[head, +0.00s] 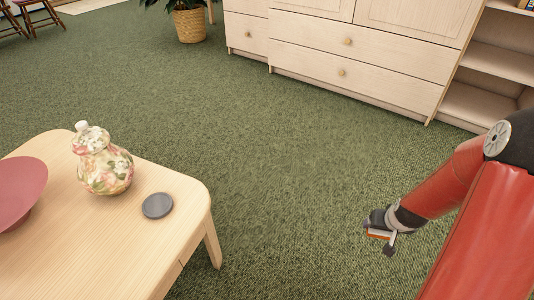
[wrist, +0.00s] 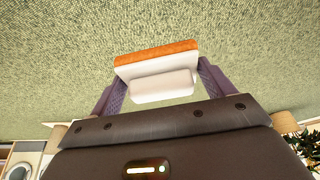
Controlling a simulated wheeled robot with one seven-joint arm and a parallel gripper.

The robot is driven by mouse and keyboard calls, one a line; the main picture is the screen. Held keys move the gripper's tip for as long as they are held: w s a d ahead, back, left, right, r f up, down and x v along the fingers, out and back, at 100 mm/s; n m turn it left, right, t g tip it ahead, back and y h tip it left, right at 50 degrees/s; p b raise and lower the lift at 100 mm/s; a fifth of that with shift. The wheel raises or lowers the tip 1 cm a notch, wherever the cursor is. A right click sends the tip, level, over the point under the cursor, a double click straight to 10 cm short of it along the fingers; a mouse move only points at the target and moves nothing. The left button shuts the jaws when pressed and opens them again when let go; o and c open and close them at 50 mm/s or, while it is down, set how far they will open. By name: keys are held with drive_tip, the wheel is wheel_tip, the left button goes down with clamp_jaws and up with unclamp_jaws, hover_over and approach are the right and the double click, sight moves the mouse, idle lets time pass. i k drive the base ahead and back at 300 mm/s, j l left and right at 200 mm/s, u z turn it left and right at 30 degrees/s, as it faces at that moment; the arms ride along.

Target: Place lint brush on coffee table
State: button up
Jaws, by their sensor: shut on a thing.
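The lint brush shows in the wrist view (wrist: 158,78) as a white body with an orange edge. It is held between the two dark fingers of my gripper (wrist: 155,90). In the head view my gripper (head: 380,233) is low at the right, over the green carpet, and a small orange and white part of the brush (head: 377,235) shows there. The light wood coffee table (head: 165,235) stands at the lower left, clear of my gripper, with a gap of carpet between them.
On the table stand a floral lidded jar (head: 103,165), a dark round coaster (head: 157,205) and a dark red bowl (head: 18,190). The front right part of the tabletop is bare. A wooden drawer cabinet (head: 350,60) and a potted plant (head: 188,24) stand at the back.

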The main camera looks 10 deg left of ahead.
sight(110, 275)
drive_tip(key=i+l+u, duration=0.1)
drive_tip(key=u, duration=0.3)
drive_tip(key=l+u, duration=0.1)
drive_tip(key=u, duration=0.35)
drive_tip(key=i+l+u, duration=0.1)
drive_tip(key=u, duration=0.3)
drive_tip(key=l+u, duration=0.25)
drive_tip(key=u, duration=0.15)
drive_tip(key=l+u, duration=0.15)
drive_tip(key=u, duration=0.3)
drive_tip(key=i+l, duration=0.05)
